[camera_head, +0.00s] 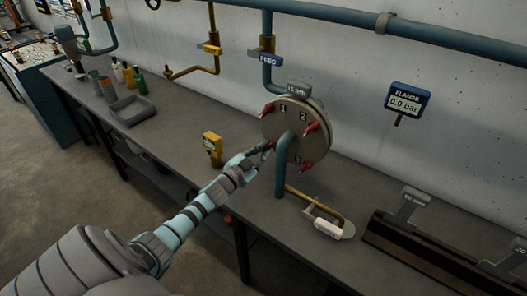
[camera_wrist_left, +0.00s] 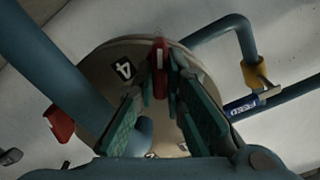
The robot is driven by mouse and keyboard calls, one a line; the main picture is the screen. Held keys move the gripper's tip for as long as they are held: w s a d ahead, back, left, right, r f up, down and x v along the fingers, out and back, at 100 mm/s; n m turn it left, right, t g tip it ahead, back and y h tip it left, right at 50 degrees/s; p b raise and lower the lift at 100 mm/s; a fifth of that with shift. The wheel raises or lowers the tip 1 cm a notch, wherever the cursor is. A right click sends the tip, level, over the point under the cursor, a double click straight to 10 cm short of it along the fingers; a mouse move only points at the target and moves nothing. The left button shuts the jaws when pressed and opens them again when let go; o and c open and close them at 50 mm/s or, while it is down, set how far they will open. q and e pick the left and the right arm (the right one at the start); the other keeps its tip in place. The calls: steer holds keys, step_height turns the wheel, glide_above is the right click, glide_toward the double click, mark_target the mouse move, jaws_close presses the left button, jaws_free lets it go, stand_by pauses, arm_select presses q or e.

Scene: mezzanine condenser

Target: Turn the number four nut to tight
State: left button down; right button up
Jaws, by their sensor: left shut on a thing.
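The round beige flange (camera_head: 282,116) stands upright on the bench, with red nuts around its face and black number plates. My left gripper (camera_head: 259,153) reaches the flange's lower left edge. In the left wrist view its green fingers are shut on a red nut (camera_wrist_left: 158,54), beside the number 4 plate (camera_wrist_left: 124,70). Another red nut (camera_wrist_left: 60,123) shows at left there. My right gripper is out of view.
A blue gauge (camera_head: 407,100) reads 0.0 bar. A yellow device (camera_head: 212,148) stands left of the flange. A brass-coloured handle with a white tag (camera_head: 327,228) lies in front. A dark rack (camera_head: 425,250) stands at right.

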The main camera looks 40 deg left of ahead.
arm_select(q)
steer(key=shift+f, duration=0.1)
stand_by(0.3)
steer(key=c, duration=1.7)
jaws_free()
steer(key=shift+o, duration=0.2)
steer(key=s, duration=1.2)
steer(key=shift+d, duration=0.15)
